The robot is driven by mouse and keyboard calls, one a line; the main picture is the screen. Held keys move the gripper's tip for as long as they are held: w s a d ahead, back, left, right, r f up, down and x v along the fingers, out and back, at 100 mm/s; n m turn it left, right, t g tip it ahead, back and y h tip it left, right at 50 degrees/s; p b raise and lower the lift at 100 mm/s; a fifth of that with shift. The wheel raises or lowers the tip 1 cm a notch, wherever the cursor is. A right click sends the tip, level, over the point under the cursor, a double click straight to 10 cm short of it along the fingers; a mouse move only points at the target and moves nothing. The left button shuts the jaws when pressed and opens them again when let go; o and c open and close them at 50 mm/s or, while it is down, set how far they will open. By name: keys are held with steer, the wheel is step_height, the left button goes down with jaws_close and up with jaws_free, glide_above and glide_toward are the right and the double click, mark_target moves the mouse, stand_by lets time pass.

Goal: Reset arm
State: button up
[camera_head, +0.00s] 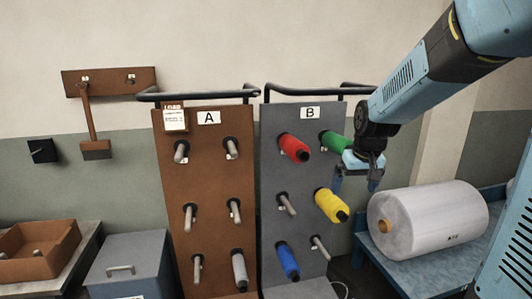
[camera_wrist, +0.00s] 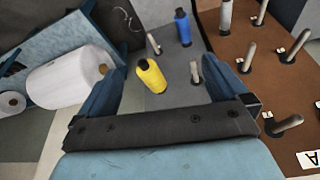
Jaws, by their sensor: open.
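My arm reaches in from the upper right of the head view, and my gripper (camera_head: 358,186) hangs open and empty in front of the right side of grey rack B (camera_head: 268,190). The gripper covers part of the green spool (camera_head: 333,141). In the wrist view the two fingers of my gripper (camera_wrist: 165,65) are spread wide with nothing between them. Beyond them, apart from the fingers, are the yellow spool (camera_wrist: 151,76) and the blue spool (camera_wrist: 183,27) on their pegs.
Brown rack A (camera_head: 210,183) has bare pegs and one grey spool (camera_head: 240,270). Rack B also holds a red spool (camera_head: 294,148). A large white roll (camera_head: 430,218) lies on a blue table (camera_head: 400,277) at right. A brown tray (camera_head: 20,265) and grey box (camera_head: 120,248) stand at left.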

steer(key=s+r+t, duration=0.1)
steer(key=s+r, duration=0.2)
steer(key=s, duration=0.8)
steer(key=s+r+t, duration=0.1)
steer(key=s+r, duration=0.3)
steer(key=s, duration=0.7)
steer(key=shift+a+r+m, duration=0.2)
steer(key=shift+a+m, duration=0.05)
steer(key=shift+m, duration=0.15)
